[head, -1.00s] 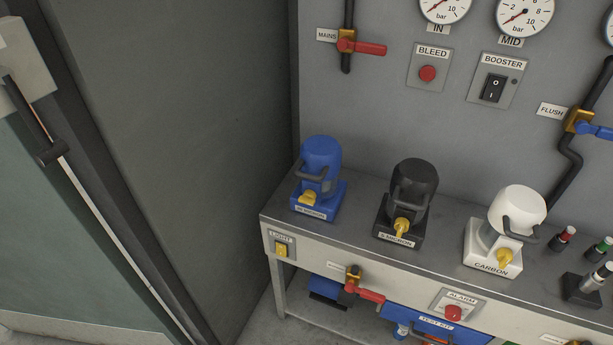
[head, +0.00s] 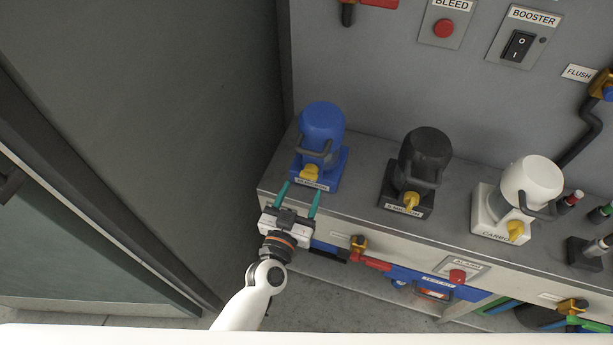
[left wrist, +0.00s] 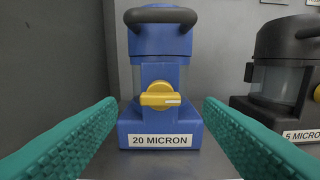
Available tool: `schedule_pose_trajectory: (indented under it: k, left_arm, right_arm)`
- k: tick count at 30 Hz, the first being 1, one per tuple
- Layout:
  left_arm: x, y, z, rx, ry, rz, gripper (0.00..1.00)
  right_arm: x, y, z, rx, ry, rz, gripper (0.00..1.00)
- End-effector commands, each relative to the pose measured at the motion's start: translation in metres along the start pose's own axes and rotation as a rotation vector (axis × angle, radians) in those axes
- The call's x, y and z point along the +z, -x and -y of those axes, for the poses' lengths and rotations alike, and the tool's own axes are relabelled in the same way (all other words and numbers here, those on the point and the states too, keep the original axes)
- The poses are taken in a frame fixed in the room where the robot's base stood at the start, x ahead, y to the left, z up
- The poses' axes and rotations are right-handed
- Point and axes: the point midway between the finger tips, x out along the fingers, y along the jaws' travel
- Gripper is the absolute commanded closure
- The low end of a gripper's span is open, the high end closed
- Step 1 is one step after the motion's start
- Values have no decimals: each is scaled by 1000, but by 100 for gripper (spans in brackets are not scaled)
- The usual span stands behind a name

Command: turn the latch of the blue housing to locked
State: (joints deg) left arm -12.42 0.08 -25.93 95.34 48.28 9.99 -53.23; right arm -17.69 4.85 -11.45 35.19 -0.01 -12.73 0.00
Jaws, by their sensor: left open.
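The blue housing (head: 322,128) stands upright at the left end of the bench, its base labelled 20 MICRON. It also shows in the left wrist view (left wrist: 160,75). Its yellow latch (head: 309,173) is on the front; in the left wrist view the latch (left wrist: 160,95) has its handle lying about level, with a pale mark at its right end. My left gripper (head: 299,191) is open at the bench's front edge, in front of the latch. In the left wrist view its teal fingers stand either side of the latch, nearer the camera, not touching it. My right gripper is not in view.
A black housing (head: 427,155) and a white housing (head: 530,183) stand to the right, each with a yellow latch. A dark wall (head: 190,120) closes the left side. Red valve handles and a red alarm button (head: 457,276) are on or below the bench front.

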Motion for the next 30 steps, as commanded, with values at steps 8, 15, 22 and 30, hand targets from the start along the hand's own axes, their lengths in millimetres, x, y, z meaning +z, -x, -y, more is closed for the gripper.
schedule_pose_trajectory:
  k: [8,15,22,30]
  left_arm:
    - [0,-40,0,0,0,0,39]
    - [0,-47,0,-1,0,-1,39]
    - [-1,-47,0,-1,0,-2,51]
    - [-1,-47,0,-1,0,-2,84]
  right_arm:
    - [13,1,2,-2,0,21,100]
    - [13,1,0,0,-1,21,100]
    - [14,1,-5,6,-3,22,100]
    - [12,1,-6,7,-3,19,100]
